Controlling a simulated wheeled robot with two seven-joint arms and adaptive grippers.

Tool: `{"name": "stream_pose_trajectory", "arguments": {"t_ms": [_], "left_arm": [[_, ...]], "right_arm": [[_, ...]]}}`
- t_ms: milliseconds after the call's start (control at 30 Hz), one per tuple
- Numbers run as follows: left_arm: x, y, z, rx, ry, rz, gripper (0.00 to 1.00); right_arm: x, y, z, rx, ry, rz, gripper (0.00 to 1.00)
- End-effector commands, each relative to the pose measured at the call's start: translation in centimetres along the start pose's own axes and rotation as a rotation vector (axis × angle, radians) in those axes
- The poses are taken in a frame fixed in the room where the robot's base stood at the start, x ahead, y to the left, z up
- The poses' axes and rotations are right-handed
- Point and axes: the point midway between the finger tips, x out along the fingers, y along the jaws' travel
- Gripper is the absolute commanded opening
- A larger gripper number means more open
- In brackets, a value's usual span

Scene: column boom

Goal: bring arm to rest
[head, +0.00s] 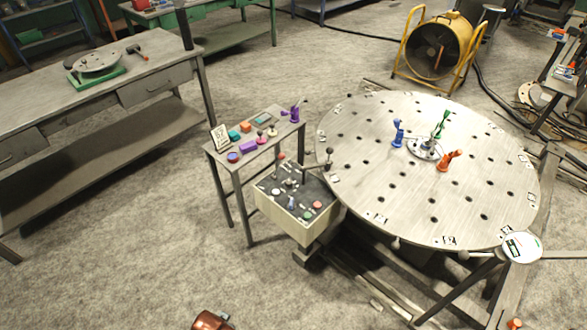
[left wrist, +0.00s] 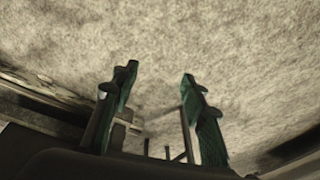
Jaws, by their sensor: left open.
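My left gripper (left wrist: 159,80) shows in the left wrist view, with its two greenish fingers spread apart. Nothing is between the fingers, and bare grey floor (left wrist: 240,45) lies beyond them. Neither gripper can be made out in the head view. My right gripper is not in view.
A round perforated table (head: 400,190) stands at right, with coloured clamps at its centre. A control box (head: 285,212) and a small side table (head: 226,162) with small coloured items stand left of it. A workbench (head: 150,85) is at upper left. Floor (head: 120,270) at lower left is clear.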

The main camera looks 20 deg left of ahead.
Motion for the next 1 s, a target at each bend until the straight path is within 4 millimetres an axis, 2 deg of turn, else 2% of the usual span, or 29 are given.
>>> {"name": "stream_pose_trajectory", "arguments": {"t_ms": [167, 267, 400, 500, 633, 800, 900, 1000], "left_arm": [[7.6, 1.0, 3.2, 0.014, -0.036, 0.013, 0.4], [12.0, 1.7, 6.0, 0.024, -0.055, 0.021, 0.4], [17.2, 2.6, 10.9, 0.039, -0.083, 0.031, 0.4], [20.2, 3.1, 14.8, 0.05, -0.101, 0.038, 0.4], [22.8, 3.5, 20.3, 0.065, -0.126, 0.045, 0.4], [24.3, 3.7, 26.1, 0.081, -0.148, 0.051, 0.4], [24.6, 3.7, 28.2, 0.087, -0.155, 0.053, 0.4], [24.6, 3.5, 29.3, 0.091, -0.159, 0.054, 0.4]], "right_arm": [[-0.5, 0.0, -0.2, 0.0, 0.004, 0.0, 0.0], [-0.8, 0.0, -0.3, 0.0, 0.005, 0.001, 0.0], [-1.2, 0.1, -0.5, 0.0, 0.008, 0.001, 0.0], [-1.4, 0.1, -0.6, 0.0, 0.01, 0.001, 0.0], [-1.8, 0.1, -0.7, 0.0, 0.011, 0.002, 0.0], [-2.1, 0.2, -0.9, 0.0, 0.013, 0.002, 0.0], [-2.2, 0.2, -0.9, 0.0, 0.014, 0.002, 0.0], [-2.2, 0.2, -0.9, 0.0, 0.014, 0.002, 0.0]]}}
